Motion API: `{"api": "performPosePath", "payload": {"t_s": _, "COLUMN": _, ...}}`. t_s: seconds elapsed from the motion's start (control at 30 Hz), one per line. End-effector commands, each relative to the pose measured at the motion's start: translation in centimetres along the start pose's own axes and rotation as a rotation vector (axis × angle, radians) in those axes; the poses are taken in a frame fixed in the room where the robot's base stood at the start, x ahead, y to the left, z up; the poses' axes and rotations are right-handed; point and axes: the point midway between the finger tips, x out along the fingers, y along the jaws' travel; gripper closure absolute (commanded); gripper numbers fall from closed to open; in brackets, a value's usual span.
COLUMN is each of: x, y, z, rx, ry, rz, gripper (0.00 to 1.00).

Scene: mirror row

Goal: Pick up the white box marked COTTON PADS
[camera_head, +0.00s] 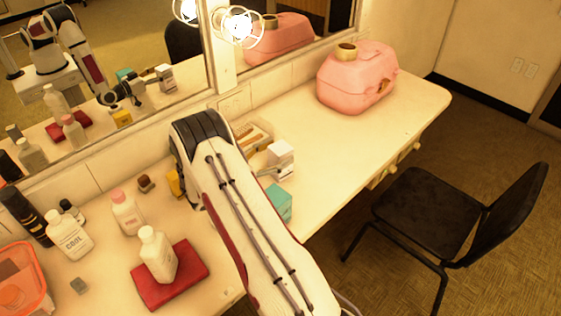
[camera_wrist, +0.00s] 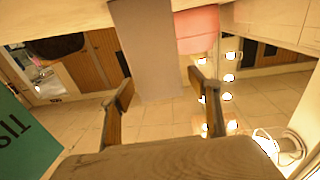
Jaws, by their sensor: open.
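A small white box (camera_head: 281,158) stands on the counter just right of my arm in the head view. Its marking is too small to read there.
A teal box (camera_head: 278,203) stands in front of the white box; its lettered side shows in the wrist view (camera_wrist: 25,140). A tray (camera_head: 262,133) lies behind. Bottles and a red block (camera_head: 168,276) stand left. A pink case (camera_head: 356,77) sits far right; counter between is clear.

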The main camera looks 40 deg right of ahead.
Motion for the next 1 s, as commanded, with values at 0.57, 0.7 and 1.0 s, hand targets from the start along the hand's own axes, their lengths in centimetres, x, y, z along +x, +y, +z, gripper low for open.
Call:
{"api": "performPosePath", "payload": {"t_s": 0.57, "x": 1.8, "y": 0.0, "z": 0.0, "rx": 0.000, "ry": 0.000, "rz": -0.001, "gripper": 0.39}}
{"api": "performPosePath", "payload": {"t_s": 0.7, "x": 1.8, "y": 0.0, "z": 0.0, "rx": 0.000, "ry": 0.000, "rz": -0.001, "gripper": 0.39}}
{"api": "performPosePath", "payload": {"t_s": 1.0, "x": 1.7, "y": 0.0, "z": 0.0, "rx": 0.000, "ry": 0.000, "rz": 0.000, "gripper": 0.81}}
